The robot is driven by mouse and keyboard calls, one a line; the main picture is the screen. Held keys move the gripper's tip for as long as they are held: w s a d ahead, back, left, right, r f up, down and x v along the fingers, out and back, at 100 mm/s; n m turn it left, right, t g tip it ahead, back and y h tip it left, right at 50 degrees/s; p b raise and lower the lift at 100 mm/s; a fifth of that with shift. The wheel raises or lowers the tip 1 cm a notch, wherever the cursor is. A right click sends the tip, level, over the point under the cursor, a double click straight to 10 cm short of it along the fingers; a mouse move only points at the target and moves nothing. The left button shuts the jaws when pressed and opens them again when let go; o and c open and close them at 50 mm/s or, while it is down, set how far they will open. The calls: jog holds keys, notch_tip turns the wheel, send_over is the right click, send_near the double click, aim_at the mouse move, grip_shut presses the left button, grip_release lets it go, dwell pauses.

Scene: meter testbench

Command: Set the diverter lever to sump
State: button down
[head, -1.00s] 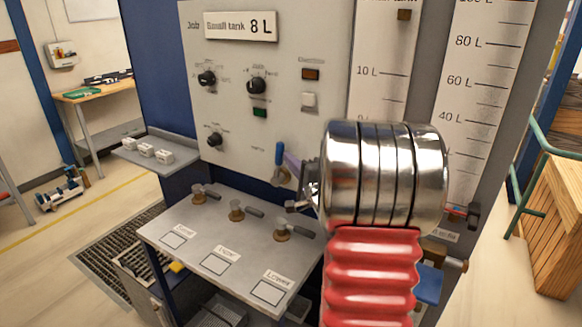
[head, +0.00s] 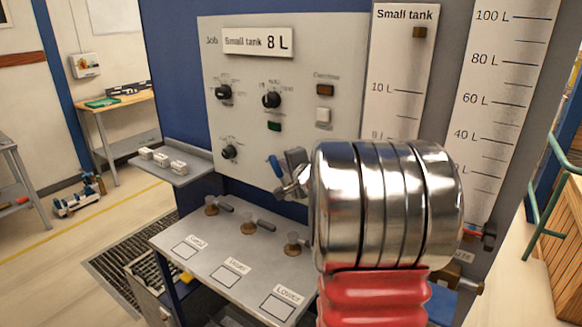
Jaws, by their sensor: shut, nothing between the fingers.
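A lever with a blue handle (head: 275,166) sits low on the grey control panel, beside the polished metal end of my arm. Its handle leans up and to the left. I take it to be the diverter lever; its position labels cannot be read here. My gripper (head: 290,176) is shut and empty, just right of the blue handle. It covers the lever's lower part and pivot, so I cannot tell whether it touches the lever.
A bench shelf (head: 226,267) with several brass valves and label cards juts out below the panel. A small side shelf (head: 175,172) holds white blocks. Knobs (head: 271,100) and buttons sit above the lever. Tank scales (head: 400,70) stand right. My arm hides the lower right.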

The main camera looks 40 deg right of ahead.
jog(key=shift+w+a, duration=0.15)
jog(key=shift+w, duration=0.25)
jog(key=shift+w+a, duration=0.1)
dwell(0.3)
jog(key=shift+s+d+r, duration=0.25)
jog(key=shift+s+r, duration=0.05)
jog(key=shift+s, duration=0.05)
jog(key=s+a+r, duration=0.2)
jog(key=s+r, duration=0.3)
jog(key=s, duration=0.6)
jog(key=shift+r, duration=0.3)
